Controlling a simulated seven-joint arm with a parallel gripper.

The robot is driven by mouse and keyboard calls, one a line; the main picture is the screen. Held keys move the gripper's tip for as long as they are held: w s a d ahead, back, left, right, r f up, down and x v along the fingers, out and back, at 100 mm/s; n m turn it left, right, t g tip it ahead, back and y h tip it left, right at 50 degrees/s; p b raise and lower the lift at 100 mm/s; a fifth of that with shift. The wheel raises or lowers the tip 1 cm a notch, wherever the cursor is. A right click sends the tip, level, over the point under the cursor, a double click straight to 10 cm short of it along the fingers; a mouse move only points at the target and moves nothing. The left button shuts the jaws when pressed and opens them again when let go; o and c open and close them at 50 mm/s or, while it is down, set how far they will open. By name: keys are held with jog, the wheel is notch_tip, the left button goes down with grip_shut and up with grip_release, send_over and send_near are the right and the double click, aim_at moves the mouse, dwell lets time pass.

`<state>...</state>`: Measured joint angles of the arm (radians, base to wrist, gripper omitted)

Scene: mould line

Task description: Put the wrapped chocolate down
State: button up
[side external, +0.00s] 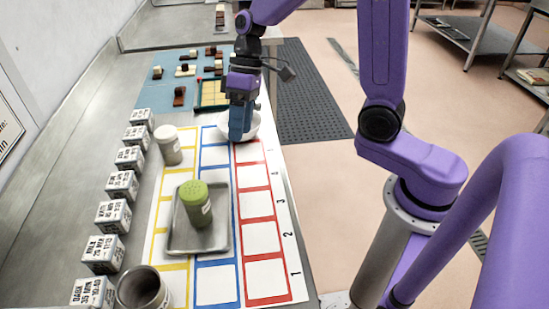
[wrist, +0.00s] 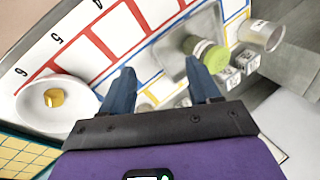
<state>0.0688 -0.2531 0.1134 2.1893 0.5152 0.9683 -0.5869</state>
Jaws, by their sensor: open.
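The wrapped chocolate (wrist: 54,97), a small gold piece, lies inside a white bowl (wrist: 78,112) at the left of the wrist view. In the side view the bowl (side external: 255,123) stands at the far end of the marked board, partly hidden behind my gripper; the chocolate cannot be seen there. My gripper (side external: 238,138) points down in front of the bowl. In the wrist view its two blue fingers (wrist: 162,88) are apart with nothing held between them, and the bowl is to their left.
A metal tray (side external: 178,248) holds a green-lidded shaker (side external: 197,205). A white-lidded shaker (side external: 168,145) and a metal cup (side external: 142,288) stand left of it, beside a row of labelled boxes (side external: 122,185). A yellow-celled mould (side external: 212,94) lies beyond. The red-outlined cells (side external: 262,237) are clear.

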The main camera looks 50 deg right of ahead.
jog(key=s+d+n+t+h, duration=0.1)
jog(key=s+d+n+h, duration=0.1)
jog(key=s, duration=0.8)
jog(key=s+d+n+h, duration=0.2)
jog(key=s+d+n, duration=0.2)
jog(key=s, duration=0.7)
jog(key=shift+s+d+r+n+t, duration=0.3)
jog(key=shift+n+t, duration=0.1)
jog(key=shift+n, duration=0.3)
